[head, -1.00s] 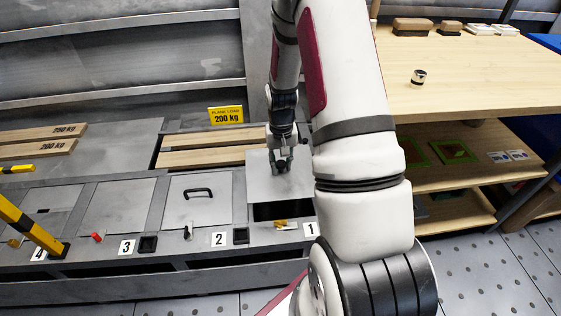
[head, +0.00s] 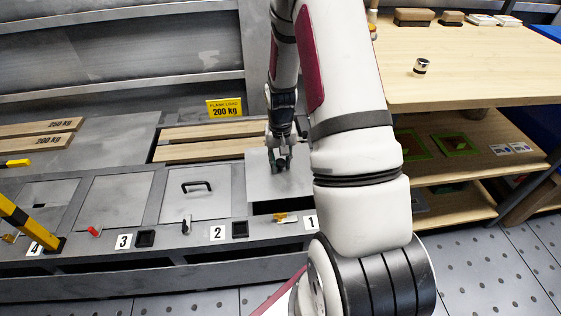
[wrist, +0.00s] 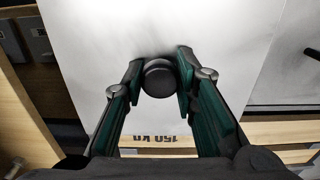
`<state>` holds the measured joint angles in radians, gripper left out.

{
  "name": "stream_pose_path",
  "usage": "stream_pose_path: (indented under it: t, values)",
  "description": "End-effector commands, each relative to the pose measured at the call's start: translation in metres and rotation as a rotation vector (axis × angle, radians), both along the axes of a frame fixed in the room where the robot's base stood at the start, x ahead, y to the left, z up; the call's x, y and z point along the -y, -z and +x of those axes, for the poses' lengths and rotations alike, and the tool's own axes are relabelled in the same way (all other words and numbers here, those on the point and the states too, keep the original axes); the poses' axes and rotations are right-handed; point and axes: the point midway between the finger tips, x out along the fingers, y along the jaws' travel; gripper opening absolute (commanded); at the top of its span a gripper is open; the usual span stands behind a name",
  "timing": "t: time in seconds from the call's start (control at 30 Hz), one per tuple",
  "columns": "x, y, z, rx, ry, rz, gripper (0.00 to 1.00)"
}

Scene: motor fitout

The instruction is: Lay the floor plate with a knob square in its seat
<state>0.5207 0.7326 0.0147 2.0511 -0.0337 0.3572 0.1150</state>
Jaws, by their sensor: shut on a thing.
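The floor plate (head: 262,187) is a flat grey square over the seat at number 1. It also fills the middle of the wrist view (wrist: 110,50), with its round dark knob (wrist: 159,78) near the centre. My gripper (head: 281,163) is above the plate, its green-padded fingers (wrist: 160,82) shut on the knob from both sides. A dark strip of the open seat (head: 283,206) shows along the plate's near edge, so the plate does not cover it there. My arm hides the plate's right side. I cannot tell whether the plate touches the seat's rim.
Seat 2 has a plate with a black bar handle (head: 197,186). A yellow latch (head: 285,217) sits in front of seat 1. Wooden planks (head: 200,152) lie behind, by a yellow 200 kg sign (head: 225,108). A wooden shelf unit (head: 470,85) stands right; a yellow-black post (head: 25,222) stands left.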

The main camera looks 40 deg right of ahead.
Motion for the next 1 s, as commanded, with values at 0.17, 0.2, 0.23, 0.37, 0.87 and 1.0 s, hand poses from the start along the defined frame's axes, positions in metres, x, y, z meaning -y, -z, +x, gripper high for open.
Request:
stream_pose_path:
  t: [0.17,0.2,0.23,0.37,0.87,1.0]
  values:
    - [0.0,0.0,0.0,0.001,0.0,-0.001,0.0]
    - [0.0,0.0,0.0,0.001,0.0,-0.001,0.0]
    - [0.0,0.0,0.0,0.001,0.0,-0.001,0.0]
    - [0.0,0.0,0.0,0.001,0.0,-0.001,0.0]
    - [0.0,0.016,0.001,0.001,0.001,-0.001,0.0]
    - [0.0,0.021,0.001,0.001,0.001,-0.001,0.0]
